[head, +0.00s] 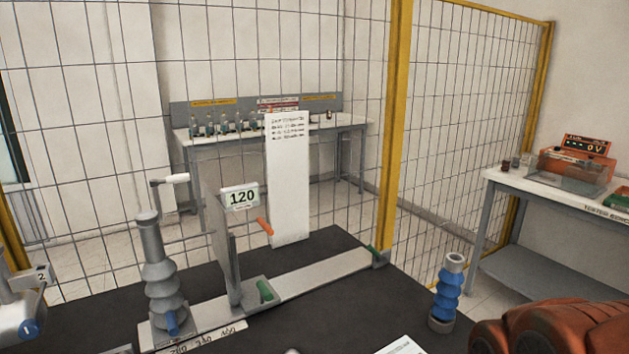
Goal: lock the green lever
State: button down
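A short green lever (265,291) stands tilted on the grey block at the foot of an upright grey plate (224,250), left of centre. A second small green piece (373,250) is at the far right end of the light rail (318,275). I cannot tell from here whether either is locked. My gripper is not in view. A reddish-orange rounded shape at the lower right looks like part of my arm, well right of the green lever.
A grey ribbed bushing with a crank (160,270) stands left of the lever. A blue bushing (447,292) stands right on the dark table. Wire fencing with a yellow post (394,130) rises behind.

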aim_at(380, 258)
jog(key=u, duration=0.05)
jog(key=k, duration=0.6)
jog(key=u, duration=0.4)
jog(key=i, duration=1)
jog(key=u, duration=0.65)
